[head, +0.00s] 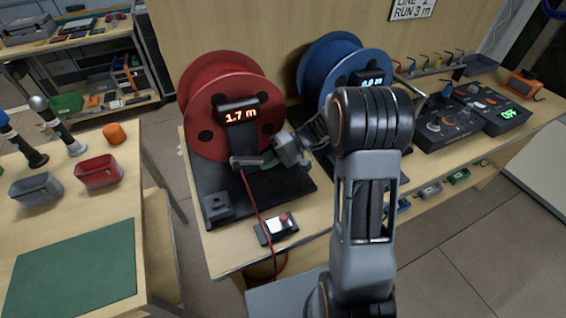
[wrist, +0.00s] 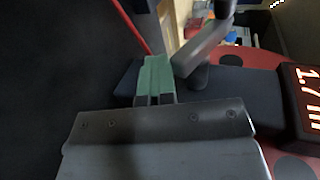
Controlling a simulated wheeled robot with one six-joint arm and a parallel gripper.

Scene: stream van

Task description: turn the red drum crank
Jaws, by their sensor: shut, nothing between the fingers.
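The red drum (head: 214,120) stands on a black base on the bench, with a display reading 1.7 m. Its grey crank (head: 246,161) shows at the lower front of the drum; in the wrist view the crank arm (wrist: 204,45) and its handle lie just beyond my fingertips. My gripper (head: 270,159) is at the right of the crank, close to it. In the wrist view its green-tipped fingers (wrist: 156,76) are together with nothing between them. I cannot tell whether they touch the crank.
A blue drum (head: 331,62) stands to the right, behind my arm. A small box with a red button (head: 276,228) sits at the bench front, beside a hanging red cable (head: 254,205). A sign (head: 411,8) reads "LINE RUN 3 m".

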